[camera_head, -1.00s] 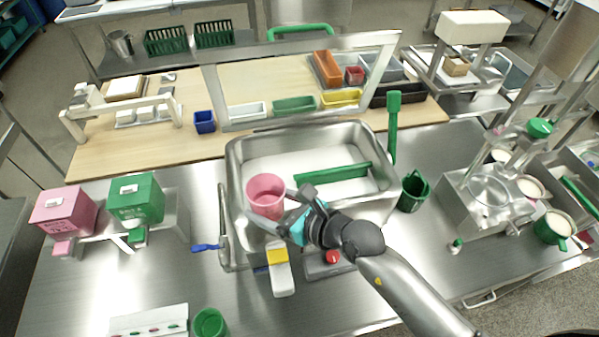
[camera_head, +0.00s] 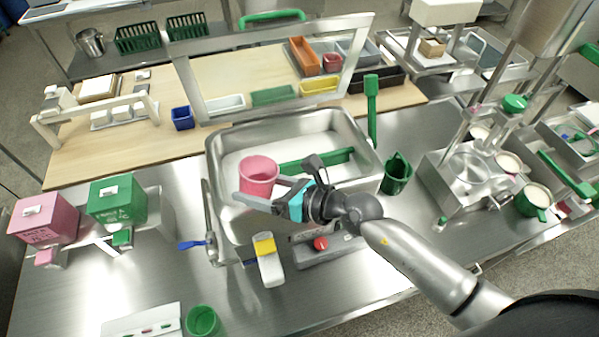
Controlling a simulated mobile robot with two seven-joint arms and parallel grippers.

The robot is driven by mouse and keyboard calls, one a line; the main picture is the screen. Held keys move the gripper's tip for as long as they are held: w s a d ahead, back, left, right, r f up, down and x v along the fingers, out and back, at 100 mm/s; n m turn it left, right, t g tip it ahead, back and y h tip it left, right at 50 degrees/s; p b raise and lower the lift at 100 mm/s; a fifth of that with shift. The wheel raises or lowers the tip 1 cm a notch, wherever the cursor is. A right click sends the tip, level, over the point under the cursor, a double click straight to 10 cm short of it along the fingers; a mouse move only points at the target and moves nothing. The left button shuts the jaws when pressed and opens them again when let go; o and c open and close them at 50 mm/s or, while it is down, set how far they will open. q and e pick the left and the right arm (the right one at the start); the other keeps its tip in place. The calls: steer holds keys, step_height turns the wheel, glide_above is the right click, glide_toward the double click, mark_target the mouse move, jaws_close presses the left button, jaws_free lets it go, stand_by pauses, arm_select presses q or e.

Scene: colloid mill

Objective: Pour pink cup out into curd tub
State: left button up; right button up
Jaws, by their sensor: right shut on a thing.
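The pink cup (camera_head: 258,174) is upright, held above the left front part of the curd tub. The curd tub (camera_head: 215,150) is a large steel basin with white content (camera_head: 310,126) and a green bar (camera_head: 318,161) lying across it. My right gripper (camera_head: 262,192) is shut on the pink cup, its fingers at the cup's side. My right arm comes in from the lower right and covers part of the tub's front edge. What is inside the cup cannot be made out. My left gripper is not in view.
A tilted metal frame (camera_head: 188,92) stands behind the tub. A green paddle (camera_head: 371,108) stands upright by the tub's right back, with a green jug (camera_head: 397,174) to its right. Pink (camera_head: 42,220) and green (camera_head: 118,202) boxes stand at left. A green cup (camera_head: 202,321) stands at the front.

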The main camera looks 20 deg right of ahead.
mark_target(270, 171)
steer(key=d+m+y+b, duration=0.1)
steer(key=b, duration=0.3)
steer(key=w+d+m+b, duration=0.1)
steer(key=b, duration=0.3)
steer(key=shift+d+f+m+y, duration=0.1)
steer(key=shift+m+y, duration=0.3)
steer(key=shift+w+d+r+b, duration=0.1)
steer(key=shift+d+r+b, duration=0.1)
steer(key=shift+b, duration=0.2)
steer(key=m+y+b, duration=0.1)
steer(key=b, duration=0.2)
steer(key=shift+f+m, duration=0.3)
steer(key=shift+f, duration=0.05)
steer(key=shift+r+m+t+y, duration=0.3)
steer(key=shift+r+m+t, duration=0.1)
steer(key=shift+r+m, duration=0.15)
steer(key=shift+r+m+b, duration=0.2)
steer(key=shift+m+b, duration=0.15)
steer(key=shift+b, duration=0.15)
steer(key=shift+r+m+y+b, duration=0.3)
steer(key=shift+m+b, duration=0.1)
steer(key=shift+m, duration=0.2)
steer(key=shift+r+t, duration=0.1)
steer(key=shift+t, duration=0.2)
steer(key=shift+d+r+m+t+y+b, duration=0.15)
steer(key=shift+r+m+t+y+b, duration=0.2)
steer(key=shift+m, duration=0.45)
